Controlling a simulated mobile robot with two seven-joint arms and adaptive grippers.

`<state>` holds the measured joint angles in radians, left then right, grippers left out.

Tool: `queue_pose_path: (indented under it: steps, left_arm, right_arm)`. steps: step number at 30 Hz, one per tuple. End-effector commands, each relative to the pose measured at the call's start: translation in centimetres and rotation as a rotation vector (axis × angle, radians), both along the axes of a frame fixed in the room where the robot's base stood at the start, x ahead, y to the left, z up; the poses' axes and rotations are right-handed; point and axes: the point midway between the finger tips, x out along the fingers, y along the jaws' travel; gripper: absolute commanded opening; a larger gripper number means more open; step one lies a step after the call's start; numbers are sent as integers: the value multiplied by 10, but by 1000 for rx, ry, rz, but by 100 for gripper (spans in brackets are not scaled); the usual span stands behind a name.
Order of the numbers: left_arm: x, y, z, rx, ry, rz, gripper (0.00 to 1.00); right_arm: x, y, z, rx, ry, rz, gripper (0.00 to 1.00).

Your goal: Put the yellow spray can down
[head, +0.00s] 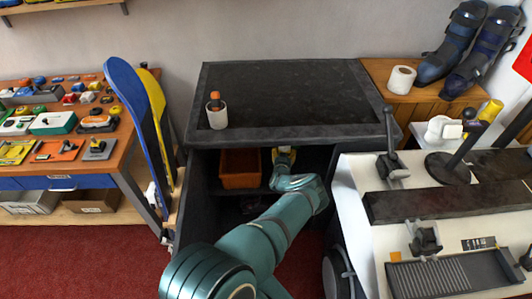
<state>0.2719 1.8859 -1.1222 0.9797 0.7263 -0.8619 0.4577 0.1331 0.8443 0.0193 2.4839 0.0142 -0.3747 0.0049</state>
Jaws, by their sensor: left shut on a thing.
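My left arm reaches into the open front of the black cabinet (300,66). My left gripper (284,164) is at the shelf level inside, small and partly hidden by its own wrist. It is shut on the yellow spray can (283,155), of which only a small yellow part shows beyond the fingers. I cannot tell whether the can's base touches the shelf. My right gripper is not in view.
An orange bin (240,168) stands on the shelf just left of the gripper. Skis (130,95) lean at the left. A white machine bench (360,220) borders the right side.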

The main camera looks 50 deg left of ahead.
Motion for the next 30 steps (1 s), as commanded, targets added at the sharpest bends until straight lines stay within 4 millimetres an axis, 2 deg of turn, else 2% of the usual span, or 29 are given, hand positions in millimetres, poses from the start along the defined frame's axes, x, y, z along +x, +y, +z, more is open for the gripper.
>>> queue_pose_path:
  steps: [1, 6, 13, 19, 23, 30]
  left_arm:
    - [-1, -1, -11, -1, 1, -2, 18]
    - [-1, 0, -42, -2, 0, -1, 18]
    - [-1, 0, -61, 0, 0, -1, 18]
    - [-1, 0, -90, 0, 0, -1, 18]
    - [0, 0, -97, -1, -1, 0, 18]
    - [0, 0, -95, 1, -1, 0, 18]
  right_arm:
    - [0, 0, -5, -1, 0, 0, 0]
    - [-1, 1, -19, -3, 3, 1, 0]
    - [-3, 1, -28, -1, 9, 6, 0]
    - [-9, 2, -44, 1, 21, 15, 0]
    - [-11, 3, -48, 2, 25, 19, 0]
    - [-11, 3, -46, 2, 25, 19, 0]
